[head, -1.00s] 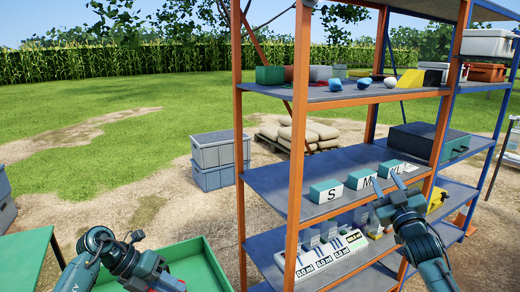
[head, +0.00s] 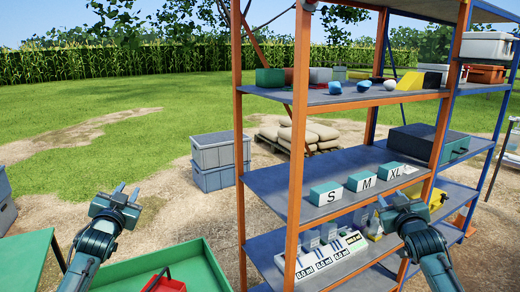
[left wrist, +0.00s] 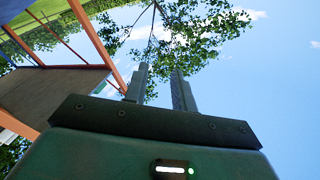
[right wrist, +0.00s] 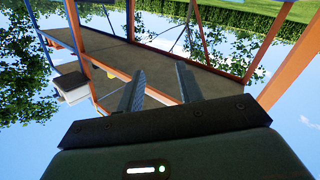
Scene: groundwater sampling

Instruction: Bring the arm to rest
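My left gripper (head: 127,190) is raised above the left side of the green tray, fingers pointing up. In the left wrist view its two fingers (left wrist: 160,85) stand apart with only sky and leaves between them.
The orange rack's middle shelf (head: 270,180) holds boxes marked S (head: 325,193), M (head: 361,180) and XL (head: 394,170). A green tray (head: 212,265) with a red item (head: 165,284) lies below left. Grey crates (head: 213,152) stand behind; open ground lies left.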

